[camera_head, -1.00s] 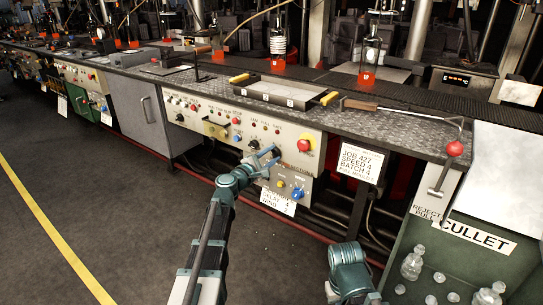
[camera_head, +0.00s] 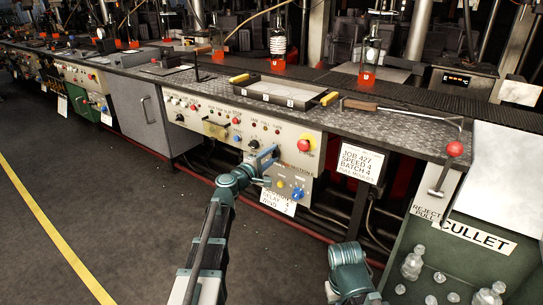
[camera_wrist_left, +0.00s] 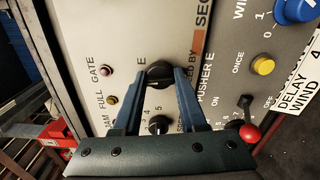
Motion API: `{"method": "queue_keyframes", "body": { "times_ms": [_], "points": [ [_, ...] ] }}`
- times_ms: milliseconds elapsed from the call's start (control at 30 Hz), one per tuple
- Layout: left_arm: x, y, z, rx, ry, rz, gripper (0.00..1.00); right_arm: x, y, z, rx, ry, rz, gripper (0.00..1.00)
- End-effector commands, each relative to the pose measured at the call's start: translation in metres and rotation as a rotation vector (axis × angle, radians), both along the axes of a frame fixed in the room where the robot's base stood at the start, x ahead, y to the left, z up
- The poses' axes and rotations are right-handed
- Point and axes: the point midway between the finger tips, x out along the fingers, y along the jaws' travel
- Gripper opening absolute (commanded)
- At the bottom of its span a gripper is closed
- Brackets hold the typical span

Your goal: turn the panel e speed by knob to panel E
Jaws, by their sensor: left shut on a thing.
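The control panel (camera_head: 215,112) is a cream box front under the bench; it also fills the left wrist view (camera_wrist_left: 110,35). My left gripper (camera_head: 268,165) is at its right part. In the left wrist view its blue fingers (camera_wrist_left: 165,76) are shut on a black knob (camera_wrist_left: 159,73), one on each side. An "E" is printed beside this knob, and partly hidden lettering, "SPEED BY", runs along its other side. The knob's pointer direction cannot be told. A second black knob (camera_wrist_left: 158,124) with numbers 3, 4, 5 lies between the fingers, nearer the palm, untouched.
Nearby are a yellow button (camera_wrist_left: 263,66), a blue knob (camera_wrist_left: 294,10) and a red-tipped lever (camera_wrist_left: 248,131). A red emergency button (camera_head: 304,144) sits on the panel. A card (camera_head: 360,160) reads JOB 427, SPEED 4, BATCH 4. My right arm shows at the bottom.

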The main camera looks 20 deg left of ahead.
Motion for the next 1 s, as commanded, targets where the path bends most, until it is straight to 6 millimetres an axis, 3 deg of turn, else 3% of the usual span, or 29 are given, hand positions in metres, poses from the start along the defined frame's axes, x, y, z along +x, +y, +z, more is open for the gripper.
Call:
{"method": "queue_keyframes", "body": {
  "times_ms": [500, 1000],
  "points": [
    [-0.0008, -0.0009, -0.0001, 0.420, -0.151, -0.003, 0.00, 0.0000, 0.0000, 0.0002, 0.000, 0.000, 0.000, 0.00],
    [-0.0010, -0.0011, 0.0000, 0.607, -0.219, -0.003, 0.00, 0.0000, 0.0000, 0.0003, 0.000, 0.000, 0.000, 0.00]
  ]
}}
